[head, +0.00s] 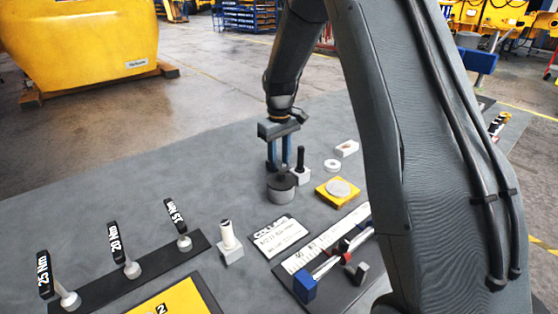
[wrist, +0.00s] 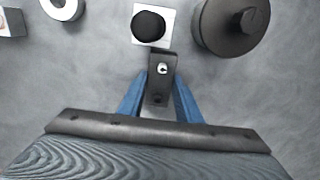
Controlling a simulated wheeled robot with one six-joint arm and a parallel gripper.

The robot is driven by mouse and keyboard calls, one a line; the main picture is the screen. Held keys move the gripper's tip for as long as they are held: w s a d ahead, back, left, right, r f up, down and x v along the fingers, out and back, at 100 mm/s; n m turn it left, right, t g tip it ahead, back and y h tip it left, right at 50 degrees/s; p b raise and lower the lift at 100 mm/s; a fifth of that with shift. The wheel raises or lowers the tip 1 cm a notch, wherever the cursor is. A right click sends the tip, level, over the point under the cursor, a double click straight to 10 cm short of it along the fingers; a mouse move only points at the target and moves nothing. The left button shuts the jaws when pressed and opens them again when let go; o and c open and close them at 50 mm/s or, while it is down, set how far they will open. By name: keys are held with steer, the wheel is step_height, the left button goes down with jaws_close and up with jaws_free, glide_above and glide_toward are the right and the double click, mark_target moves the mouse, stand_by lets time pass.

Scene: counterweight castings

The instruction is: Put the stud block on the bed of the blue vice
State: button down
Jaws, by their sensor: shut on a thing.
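My gripper (head: 281,166) is shut, its two blue fingers pointing down over the grey table. In the wrist view its fingers (wrist: 160,95) close on a small dark grey block (wrist: 158,82). The block has a bright round stud or hole in its top and a dark hole nearer me; I take it as the stud block. In the head view the block is mostly lost among the fingers. A blue-ended fixture with a pale bar between its ends, which looks like the blue vice (head: 306,288), lies at the front right, partly behind my arm. My gripper is well away from it.
A white block with a black post (head: 301,174) and a dark round casting (head: 281,191) stand close to my gripper. A yellow plate with a disc (head: 325,194), a white ring (head: 332,165) and a white-post block (head: 231,250) stand around. A lever rack (head: 140,272) lies front left.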

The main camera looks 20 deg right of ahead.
steer(key=c, duration=1.3)
jaws_free()
steer(key=shift+f, duration=0.1)
step_height(320, 180, up, 12)
steer(key=b, duration=0.3)
steer(key=shift+f, duration=0.2)
steer(key=shift+o, duration=0.7)
steer(key=shift+r, duration=0.2)
steer(key=t+p, duration=0.3)
steer(key=p, duration=0.1)
glide_toward(279, 164)
steer(key=shift+s+f+m+h, duration=0.25)
steer(key=shift+f+m+h, duration=0.05)
steer(key=shift+f+m, duration=0.1)
steer(key=shift+w+f, duration=0.1)
steer(key=shift+f, duration=0.45)
steer(key=shift+w+a+p+x, duration=0.15)
steer(key=shift+p+x, duration=0.55)
steer(key=shift+x, duration=1)
steer(key=shift+w+a+p+x, duration=0.15)
steer(key=shift+p+x, duration=0.55)
steer(key=shift+x, duration=1)
